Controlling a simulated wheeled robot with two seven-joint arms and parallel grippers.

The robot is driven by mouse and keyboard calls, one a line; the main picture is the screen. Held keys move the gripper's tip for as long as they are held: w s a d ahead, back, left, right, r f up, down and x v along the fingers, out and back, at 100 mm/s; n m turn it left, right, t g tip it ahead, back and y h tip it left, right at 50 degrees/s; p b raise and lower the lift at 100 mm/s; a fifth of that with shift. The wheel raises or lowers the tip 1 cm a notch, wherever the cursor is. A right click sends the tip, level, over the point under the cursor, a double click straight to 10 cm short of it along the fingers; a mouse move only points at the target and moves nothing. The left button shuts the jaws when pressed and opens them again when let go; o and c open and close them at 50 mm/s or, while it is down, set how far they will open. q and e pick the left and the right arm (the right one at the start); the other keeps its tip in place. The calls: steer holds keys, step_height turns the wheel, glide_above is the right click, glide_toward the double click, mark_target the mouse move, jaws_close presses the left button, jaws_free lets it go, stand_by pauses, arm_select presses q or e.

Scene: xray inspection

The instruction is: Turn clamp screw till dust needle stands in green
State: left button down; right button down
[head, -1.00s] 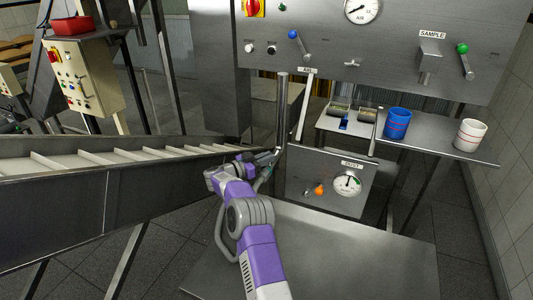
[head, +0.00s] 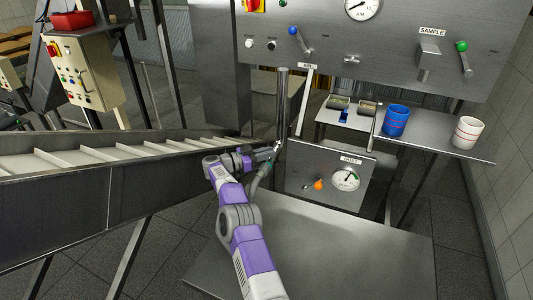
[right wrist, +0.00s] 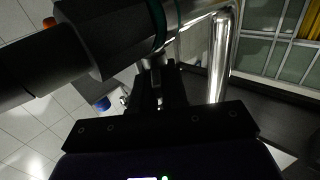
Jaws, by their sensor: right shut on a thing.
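The dust gauge (head: 346,179) is a round white dial on the steel panel marked DUST, right of my right gripper. Its dark needle and green mark are small, and I cannot tell whether the needle stands in the green. My right gripper (head: 274,150) is at the vertical steel pipe (head: 282,105), left of that panel. In the right wrist view its dark fingers (right wrist: 155,88) are shut on a small metal piece, seemingly the clamp screw (right wrist: 156,62), beneath a dark cylinder with a green band. The fingers mostly hide the screw. My left gripper is out of view.
An orange knob (head: 318,184) sits beside the gauge. A blue cup (head: 396,121) and a white cup (head: 467,132) stand on the shelf at right. A slatted conveyor (head: 90,160) runs along the left. The steel plate (head: 370,260) below is clear.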

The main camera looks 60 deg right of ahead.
steer(key=c, duration=1.2)
jaws_free()
steer(key=shift+c, duration=0.2)
steer(key=v, duration=0.7)
steer(key=shift+w+a, duration=0.2)
steer(key=shift+a, duration=0.05)
steer(key=shift+o, duration=0.2)
